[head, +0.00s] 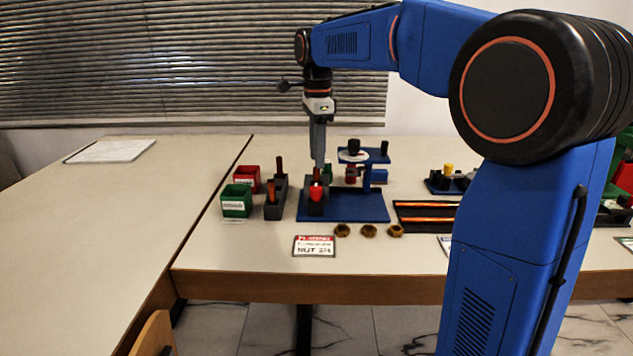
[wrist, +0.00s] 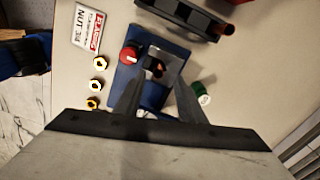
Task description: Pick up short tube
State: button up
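I cannot tell for sure which thing is the short tube. An orange-red upright piece (head: 270,188) and a darker red one (head: 279,165) stand in a dark rack (head: 274,209) left of the blue rig base (head: 362,207). My gripper (head: 319,162) points down over the left part of that base, near a red-capped black post (head: 316,193). In the wrist view my fingers (wrist: 159,82) are spread apart, with a small dark and orange piece (wrist: 155,67) visible between them. I cannot tell how far below the fingertips it is. The red cap (wrist: 130,54) lies left of them.
Red (head: 246,177) and green (head: 237,199) bins stand left of the rack. Three brass nuts (head: 368,231) and a label card (head: 314,246) lie in front. A black tray (head: 425,213) with orange strips is at right. The left table is mostly clear.

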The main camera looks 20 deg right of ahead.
jog(key=shift+s+a+f, duration=0.15)
jog(key=shift+f, duration=2.4)
grip_shut()
